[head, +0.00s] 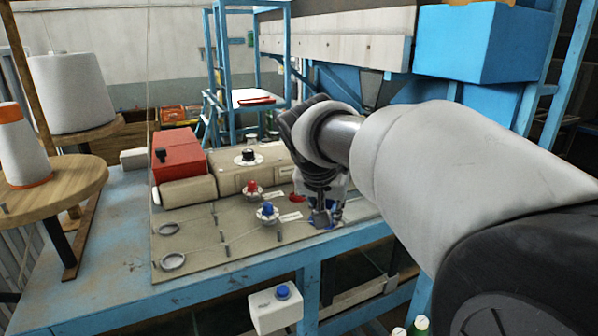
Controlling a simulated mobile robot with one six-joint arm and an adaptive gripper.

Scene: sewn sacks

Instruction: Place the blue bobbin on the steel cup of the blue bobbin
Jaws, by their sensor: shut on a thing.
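My gripper (326,212) points down at the right end of the grey-beige board (205,250), its fingers dark. It is shut on a small blue thing (336,211), which looks like the blue bobbin; the fingers hide most of it. I cannot tell whether it touches the board. Two shallow steel cups sit at the board's left side, one farther back (168,228) and one nearer the front (173,262). Both look empty. Which one belongs to the blue bobbin is not clearly marked.
A blue knob (267,209) and a red knob (251,188) on pale discs, with thin upright posts, stand between gripper and cups. A beige machine body (228,181) and red box (179,155) stand behind. Large thread cones (70,92) are at left. The blue table's front left (100,270) is clear.

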